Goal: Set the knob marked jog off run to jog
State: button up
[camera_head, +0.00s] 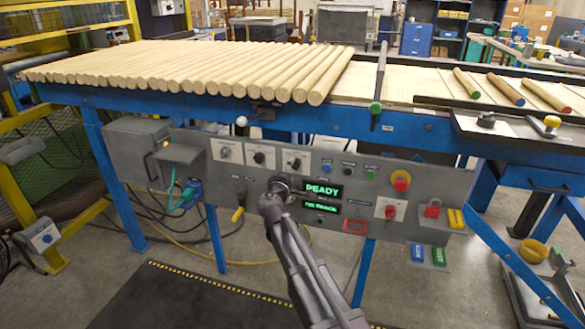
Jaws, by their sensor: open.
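A grey control panel (340,185) hangs below the blue roller-table frame. Three small rotary knobs on pale plates sit in a row on its left half: a left knob (224,152), a middle black knob (259,158) and a right black knob (295,163). Their lettering is too small to read, so I cannot tell which is marked jog off run or where it points. My gripper (279,181) is in front of the panel, just below and left of the right knob, beside the green READY display (324,190). It is open and appears empty; its fingertips are small and hard to make out.
A red-and-yellow stop button (401,181), a red switch on a white plate (389,209) and a red padlock (432,210) are on the panel's right. A yellow-handled part (238,214) and a blue plug (187,194) stick out at lower left. Wooden dowels (200,70) lie above.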

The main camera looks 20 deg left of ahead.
jog(key=s, duration=0.9)
jog(key=shift+s+d, duration=0.2)
jog(key=shift+d, duration=0.05)
jog(key=shift+d, duration=0.1)
jog(key=w+d+f+m+g+h, duration=0.1)
jog(key=d+f+m+g+h, duration=0.35)
jog(key=d, duration=1.05)
jog(key=d+f+m+g+h, duration=0.35)
jog(key=d+f+m, duration=0.25)
jog(key=d, duration=0.9)
jog(key=s+d+f+m+g+y, duration=0.3)
jog(key=s+d+f+g+y, duration=0.15)
jog(key=s+d, duration=0.35)
jog(key=s+d+f+m+g+y, duration=0.3)
jog(key=s+d+f+m+g, duration=0.1)
jog(key=s+d+g, duration=0.3)
notch_tip(320, 180, up, 32)
jog(key=d+t+p, duration=0.1)
jog(key=p, duration=3.1)
jog(key=shift+r, duration=0.25)
jog(key=shift+d+t+h, duration=0.1)
jog(key=shift+t+h, duration=0.15)
